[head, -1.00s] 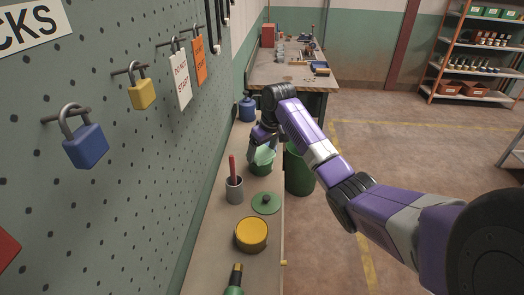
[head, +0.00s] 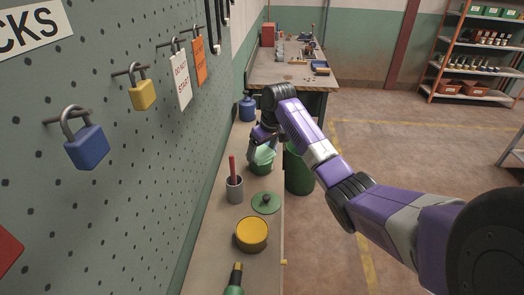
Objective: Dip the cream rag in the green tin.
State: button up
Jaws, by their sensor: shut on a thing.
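The green tin (head: 262,168) stands open on the narrow bench along the pegboard, beyond its green lid (head: 266,203). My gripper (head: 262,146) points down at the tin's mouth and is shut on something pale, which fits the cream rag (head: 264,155). The pale cloth shows small between the fingers and the tin's rim. Its lower end is at or inside the mouth; I cannot tell how deep or whether it touches the contents.
Near the tin stand a grey cup (head: 235,190) with a red handle, a yellow tin (head: 251,234) and a blue container (head: 247,110). A green bin (head: 298,170) stands on the floor beside the bench. The pegboard (head: 150,205) bounds the left; floor to the right is open.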

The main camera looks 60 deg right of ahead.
aim_at(259, 149)
notch_tip(259, 149, up, 5)
jog(key=p, duration=0.4)
jog(key=shift+f, duration=0.1)
jog(key=shift+r, duration=1.05)
